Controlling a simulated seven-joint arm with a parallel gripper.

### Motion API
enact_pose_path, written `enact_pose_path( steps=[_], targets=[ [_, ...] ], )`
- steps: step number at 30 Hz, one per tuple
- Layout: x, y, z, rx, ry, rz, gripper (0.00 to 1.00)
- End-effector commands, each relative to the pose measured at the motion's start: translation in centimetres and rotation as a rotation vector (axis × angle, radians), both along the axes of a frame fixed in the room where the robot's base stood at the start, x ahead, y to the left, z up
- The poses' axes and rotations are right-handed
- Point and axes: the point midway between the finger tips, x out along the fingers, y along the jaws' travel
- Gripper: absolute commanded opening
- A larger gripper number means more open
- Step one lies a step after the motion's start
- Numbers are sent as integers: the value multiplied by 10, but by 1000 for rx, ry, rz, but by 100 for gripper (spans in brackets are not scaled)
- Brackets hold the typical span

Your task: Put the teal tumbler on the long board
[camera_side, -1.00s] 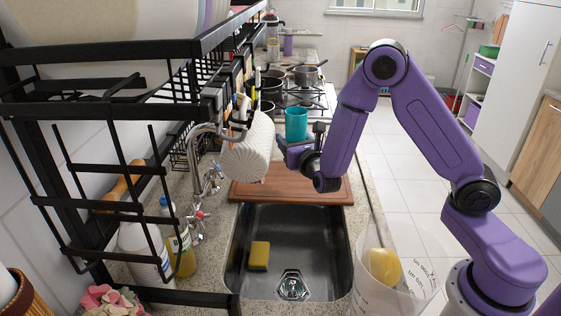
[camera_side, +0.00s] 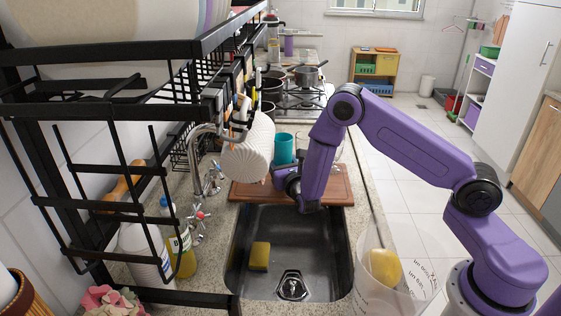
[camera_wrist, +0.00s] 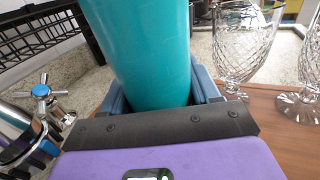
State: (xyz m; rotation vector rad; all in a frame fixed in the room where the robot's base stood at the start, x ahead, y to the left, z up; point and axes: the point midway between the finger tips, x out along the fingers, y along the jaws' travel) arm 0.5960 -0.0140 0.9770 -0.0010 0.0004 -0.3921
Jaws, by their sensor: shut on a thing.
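The teal tumbler (camera_side: 284,148) is upright in my gripper, above the far part of the long board. In the wrist view the tumbler (camera_wrist: 145,50) stands between the two blue-grey fingers of my gripper (camera_wrist: 160,98), which is shut on it. The long brown wooden board (camera_side: 250,192) lies across the far end of the sink; its right part (camera_wrist: 285,125) shows in the wrist view. I cannot tell whether the tumbler's base touches the board, as my gripper hides it.
Clear cut-glass goblets (camera_wrist: 240,45) stand on the board close to the right of the tumbler. The steel sink (camera_side: 325,250) holds a yellow sponge (camera_side: 259,256). A tap (camera_side: 197,165) is at left.

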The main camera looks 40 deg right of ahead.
Motion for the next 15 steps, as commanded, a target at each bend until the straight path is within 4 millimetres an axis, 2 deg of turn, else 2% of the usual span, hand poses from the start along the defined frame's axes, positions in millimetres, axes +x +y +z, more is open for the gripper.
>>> enact_pose_path(
  steps=[9,10,12,15],
  targets=[
    [0,0,-2,0,-1,1,30],
    [0,0,-3,0,-1,1,64],
    [0,0,-2,1,-1,1,86],
    [0,0,-2,1,-1,0,86]
  ],
)
